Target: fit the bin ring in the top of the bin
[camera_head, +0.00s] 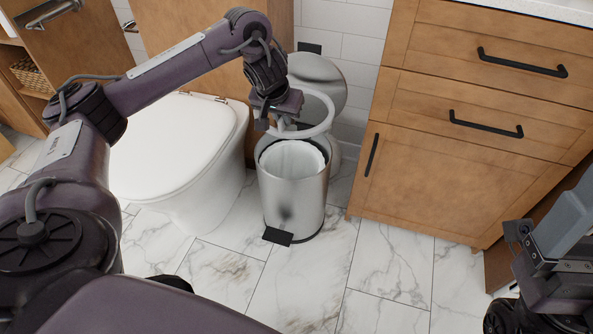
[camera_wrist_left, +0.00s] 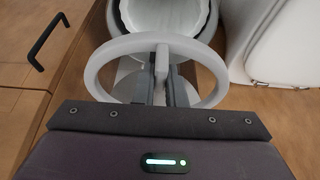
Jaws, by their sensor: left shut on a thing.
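The bin (camera_head: 293,200) is a brushed-metal cylinder standing on the floor, with a white liner inside and its round lid (camera_head: 325,72) raised behind it. The bin ring (camera_head: 328,122) is a light grey hoop held above the bin's mouth, apart from the rim and toward its back. My left gripper (camera_head: 284,122) is shut on the ring. The left wrist view shows the fingers (camera_wrist_left: 162,85) gripping a tab on the ring (camera_wrist_left: 210,65), with the bin's open mouth (camera_wrist_left: 165,18) beyond. My right gripper (camera_head: 520,240) is partly in view at the lower right; its jaws are unclear.
A white toilet (camera_head: 180,150) stands close on the left of the bin. A wooden cabinet (camera_head: 455,165) with black handles stands close on the right. A black pedal (camera_head: 278,236) juts from the bin's front. The marble-tiled floor (camera_head: 310,275) in front is clear.

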